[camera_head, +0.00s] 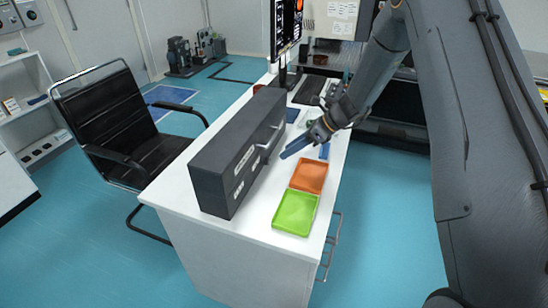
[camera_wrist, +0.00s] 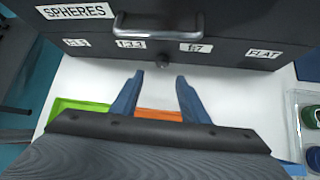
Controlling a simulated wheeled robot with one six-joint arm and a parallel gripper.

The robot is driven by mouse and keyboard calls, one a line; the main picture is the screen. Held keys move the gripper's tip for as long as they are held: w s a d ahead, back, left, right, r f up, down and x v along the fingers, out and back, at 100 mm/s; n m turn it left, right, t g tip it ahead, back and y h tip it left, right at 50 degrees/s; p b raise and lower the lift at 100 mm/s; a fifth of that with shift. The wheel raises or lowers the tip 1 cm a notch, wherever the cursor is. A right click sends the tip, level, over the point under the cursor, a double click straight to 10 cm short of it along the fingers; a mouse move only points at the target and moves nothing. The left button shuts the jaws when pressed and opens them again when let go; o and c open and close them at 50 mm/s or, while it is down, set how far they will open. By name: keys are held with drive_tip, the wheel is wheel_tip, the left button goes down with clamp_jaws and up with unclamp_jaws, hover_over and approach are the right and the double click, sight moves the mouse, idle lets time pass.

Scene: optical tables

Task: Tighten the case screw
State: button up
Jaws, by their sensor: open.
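The long dark grey case (camera_head: 232,155) stands on the white table. In the wrist view its front (camera_wrist: 225,52) fills the top, with a handle (camera_wrist: 158,27) and white labels such as "SPHERES" and "FLAT". A small round dark knob (camera_wrist: 163,61), which looks like the case screw, sits low on this front below the handle. My gripper (camera_head: 286,154) is in front of the case, with blue fingers pointing at it. In the wrist view my gripper (camera_wrist: 159,79) is open and empty, its fingertips apart just below the knob. I cannot tell whether they touch the case.
An orange tray (camera_head: 308,176) and a green tray (camera_head: 295,212) lie on the table before the case, below my gripper. A clear container (camera_wrist: 299,115) with round coloured items is at the right. A black chair (camera_head: 130,125) stands behind the table. A monitor (camera_head: 286,22) stands at the far end.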

sight(267, 161)
drive_tip(key=shift+w+a+f, duration=0.2)
drive_tip(key=shift+w+a, duration=0.05)
drive_tip(key=p+x, duration=0.2)
drive_tip(key=x, duration=0.5)
drive_tip(key=shift+a+f, duration=0.1)
drive_tip(key=shift+a, duration=0.1)
drive_tip(key=shift+c, duration=0.3)
clamp_jaws()
